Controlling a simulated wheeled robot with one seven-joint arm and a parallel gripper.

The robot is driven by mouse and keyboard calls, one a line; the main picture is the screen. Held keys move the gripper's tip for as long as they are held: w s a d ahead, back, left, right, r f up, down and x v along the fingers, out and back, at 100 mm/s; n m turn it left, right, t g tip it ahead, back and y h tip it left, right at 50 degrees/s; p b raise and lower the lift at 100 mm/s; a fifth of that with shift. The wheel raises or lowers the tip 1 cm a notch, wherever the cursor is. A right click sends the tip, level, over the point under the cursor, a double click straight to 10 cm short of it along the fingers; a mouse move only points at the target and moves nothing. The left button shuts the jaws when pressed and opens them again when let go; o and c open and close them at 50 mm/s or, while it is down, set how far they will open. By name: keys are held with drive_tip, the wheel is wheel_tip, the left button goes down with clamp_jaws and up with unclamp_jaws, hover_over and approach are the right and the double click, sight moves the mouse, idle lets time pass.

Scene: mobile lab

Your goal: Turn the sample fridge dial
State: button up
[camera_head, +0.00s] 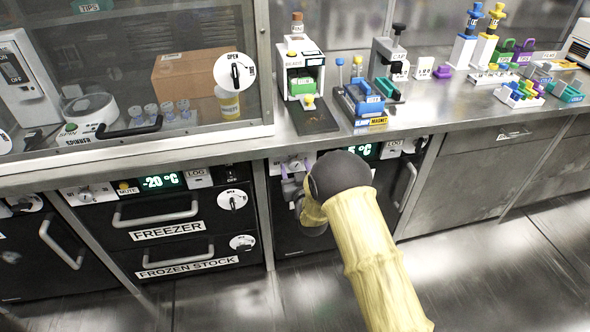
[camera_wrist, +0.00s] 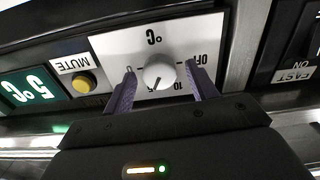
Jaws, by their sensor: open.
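The fridge dial (camera_wrist: 159,74) is a round white knob with a dark pointer line, on a white plate marked "°C", "OFF" and "10". In the wrist view the plate appears upside down. My gripper (camera_wrist: 161,84) is open, with one purple finger on each side of the dial and a visible gap to it on both sides. In the head view my gripper (camera_head: 292,180) is at the left end of the fridge's control strip, and my arm hides much of the fridge front. A green display (camera_wrist: 28,88) beside the dial reads 5 °C.
A yellow button (camera_wrist: 83,84) under a "MUTE" label sits between display and dial. The freezer (camera_head: 160,209) with a -20 °C display is to the left. The counter edge (camera_head: 400,131) overhangs the control strip. A fridge handle (camera_head: 406,186) stands right of my arm.

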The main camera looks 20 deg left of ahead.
drive_tip(key=c, duration=1)
drive_tip(key=shift+w+m, duration=0.1)
drive_tip(key=shift+m, duration=0.3)
drive_tip(key=m+b, duration=0.3)
drive_tip(key=m, duration=0.2)
drive_tip(key=shift+f, duration=0.15)
drive_tip(key=m+b, duration=0.2)
drive_tip(key=m, duration=0.4)
drive_tip(key=o, duration=1)
